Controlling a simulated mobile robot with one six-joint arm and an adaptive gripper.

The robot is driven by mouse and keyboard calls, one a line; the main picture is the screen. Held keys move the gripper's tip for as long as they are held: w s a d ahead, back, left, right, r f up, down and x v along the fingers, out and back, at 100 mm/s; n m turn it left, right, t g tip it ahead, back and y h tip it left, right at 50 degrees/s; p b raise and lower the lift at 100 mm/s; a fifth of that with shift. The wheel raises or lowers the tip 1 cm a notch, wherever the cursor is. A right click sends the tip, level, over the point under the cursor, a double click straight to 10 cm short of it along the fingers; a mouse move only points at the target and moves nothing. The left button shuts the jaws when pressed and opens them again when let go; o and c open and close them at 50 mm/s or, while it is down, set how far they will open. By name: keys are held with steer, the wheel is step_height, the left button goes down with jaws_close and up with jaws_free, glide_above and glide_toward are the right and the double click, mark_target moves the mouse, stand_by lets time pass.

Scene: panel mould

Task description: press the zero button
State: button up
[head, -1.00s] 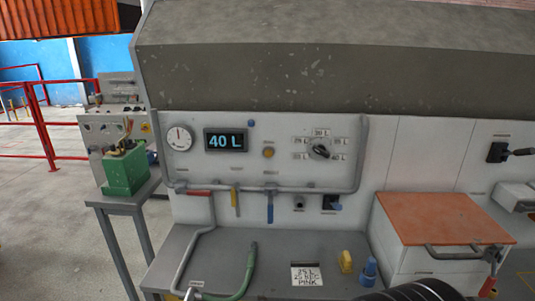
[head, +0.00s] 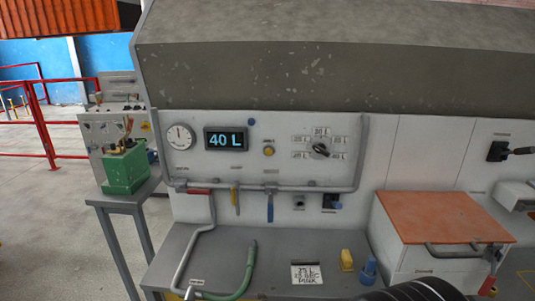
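The grey-white panel (head: 285,172) carries a display (head: 226,139) reading "40 L" in blue digits. To the right of the display is a small round yellow button (head: 269,151), with a label too small to read. A small blue round part (head: 251,122) sits above it, near the display's upper right corner. I cannot read which of these is the zero button. My gripper is not in view. A black ribbed part shows at the bottom edge, right of centre, and may be mine. Nothing touches the yellow button.
A round gauge (head: 180,137) and a black selector knob (head: 320,151) flank the display and button. A grey pipe with red, yellow and blue handles (head: 270,206) runs below. The shelf holds a green hose (head: 247,270), a card (head: 306,274), and yellow and blue pieces (head: 368,270).

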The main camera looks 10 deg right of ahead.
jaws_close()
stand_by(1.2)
